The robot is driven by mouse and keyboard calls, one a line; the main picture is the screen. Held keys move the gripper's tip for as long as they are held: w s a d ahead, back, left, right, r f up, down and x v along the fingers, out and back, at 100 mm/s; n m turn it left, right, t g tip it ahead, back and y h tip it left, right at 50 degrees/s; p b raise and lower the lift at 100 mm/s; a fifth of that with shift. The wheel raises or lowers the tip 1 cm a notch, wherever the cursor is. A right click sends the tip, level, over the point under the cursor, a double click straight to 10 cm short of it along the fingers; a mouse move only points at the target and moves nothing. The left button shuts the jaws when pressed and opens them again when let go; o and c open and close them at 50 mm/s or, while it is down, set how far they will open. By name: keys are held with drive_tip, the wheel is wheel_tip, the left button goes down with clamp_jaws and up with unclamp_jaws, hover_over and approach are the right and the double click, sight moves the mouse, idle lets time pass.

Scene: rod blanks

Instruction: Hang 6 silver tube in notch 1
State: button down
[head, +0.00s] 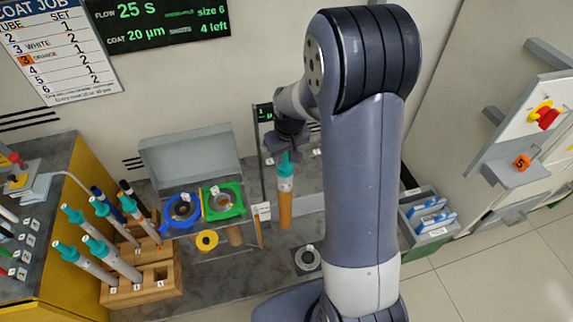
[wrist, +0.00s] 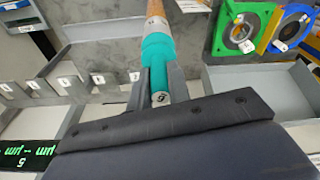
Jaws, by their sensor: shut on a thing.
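My gripper (head: 285,153) is shut on the teal end of a tube (head: 285,200), which hangs upright below it. The tube has a teal cap, a short pale silver band with a label, and an orange-brown lower length. A grey notched rail (wrist: 82,92) with numbered tags is just left of the tube there. Whether the tube touches the rail, and which notch is 1, I cannot tell.
A wooden block (head: 150,292) at left holds several teal-capped tubes. Blue (head: 180,211) and green (head: 223,201) ring fixtures stand left of the held tube. A grey ring (head: 307,258) lies at its lower right. A bin with blue items (head: 430,215) stands at right.

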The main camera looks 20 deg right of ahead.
sight(284, 165)
drive_tip(key=shift+w, duration=0.15)
drive_tip(key=shift+w+f+b, duration=0.25)
drive_tip(key=shift+f+b, duration=0.75)
drive_tip(key=shift+f, duration=0.45)
drive_tip(key=shift+w+f+b, duration=0.2)
drive_tip(key=shift+f+b, duration=0.75)
drive_tip(key=shift+f, duration=0.45)
drive_tip(key=shift+w, duration=1.25)
drive_tip(key=shift+w+r, duration=0.1)
drive_tip(key=w+p, duration=0.1)
drive_tip(key=w, duration=0.6)
idle(1.1)
